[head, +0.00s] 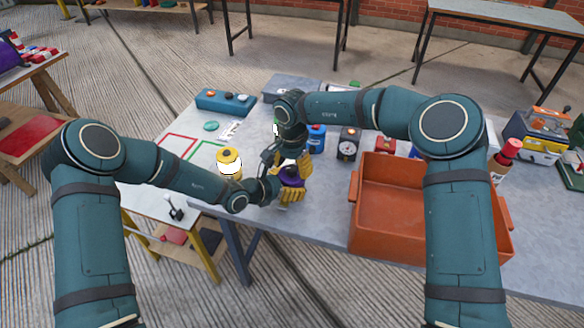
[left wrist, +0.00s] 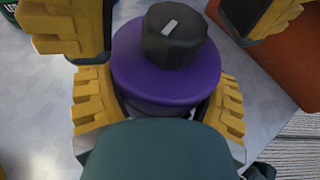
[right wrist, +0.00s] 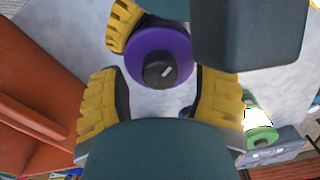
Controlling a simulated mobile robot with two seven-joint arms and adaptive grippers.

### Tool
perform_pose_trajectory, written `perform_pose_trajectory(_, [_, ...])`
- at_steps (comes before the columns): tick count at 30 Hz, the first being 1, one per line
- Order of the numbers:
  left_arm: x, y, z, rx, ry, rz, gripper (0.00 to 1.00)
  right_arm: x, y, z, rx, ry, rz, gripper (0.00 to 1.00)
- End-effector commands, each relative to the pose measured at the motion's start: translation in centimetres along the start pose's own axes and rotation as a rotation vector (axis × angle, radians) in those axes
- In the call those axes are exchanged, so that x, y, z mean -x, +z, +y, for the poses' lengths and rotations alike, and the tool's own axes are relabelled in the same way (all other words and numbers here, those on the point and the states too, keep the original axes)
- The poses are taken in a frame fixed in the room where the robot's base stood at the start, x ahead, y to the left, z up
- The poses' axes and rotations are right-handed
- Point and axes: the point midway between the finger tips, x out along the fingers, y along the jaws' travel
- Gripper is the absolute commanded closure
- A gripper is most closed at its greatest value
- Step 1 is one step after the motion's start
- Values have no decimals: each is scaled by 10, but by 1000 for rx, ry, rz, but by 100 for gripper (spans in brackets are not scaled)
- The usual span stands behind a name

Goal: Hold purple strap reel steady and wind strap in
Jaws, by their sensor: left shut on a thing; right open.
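The purple strap reel (head: 291,178) with a black knob stands on the grey workbench, mostly hidden by my grippers in the head view. In the left wrist view the reel (left wrist: 165,75) sits between the yellow fingers of my left gripper (left wrist: 160,105), which is shut on its sides. The black knob (left wrist: 181,33) with a white mark is on top. My right gripper (right wrist: 158,100) is open above the reel. In the right wrist view the knob (right wrist: 160,70) shows just past the gap between its fingers, not gripped. I cannot make out the strap.
An orange crate (head: 355,215) stands right of the reel. A yellow-topped roll (head: 228,162) stands left. A blue can (head: 317,138) and a black gauge box (head: 348,143) stand behind. The bench's front edge is close to the reel.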

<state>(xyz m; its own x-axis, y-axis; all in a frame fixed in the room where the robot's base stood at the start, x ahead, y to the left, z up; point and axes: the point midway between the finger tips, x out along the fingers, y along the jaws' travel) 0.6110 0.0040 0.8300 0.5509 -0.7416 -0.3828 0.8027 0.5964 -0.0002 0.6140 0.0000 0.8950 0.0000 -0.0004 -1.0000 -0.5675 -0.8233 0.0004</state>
Motion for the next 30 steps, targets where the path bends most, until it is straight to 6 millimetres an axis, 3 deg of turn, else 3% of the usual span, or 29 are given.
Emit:
perform_pose_trajectory(12, [0, 1, 0, 0, 0, -1, 67, -6, 0, 0, 0, -1, 0, 37])
perform_pose_trajectory(15, [0, 1, 0, 0, 0, -1, 67, -6, 0, 0, 0, -1, 0, 72])
perform_pose_trajectory(18, [0, 1, 0, -1, 0, -1, 67, -6, 0, 0, 0, -1, 0, 100])
perform_pose_trajectory(30, [0, 1, 0, 0, 0, -1, 67, -6, 0, 0, -27, 0, 0, 100])
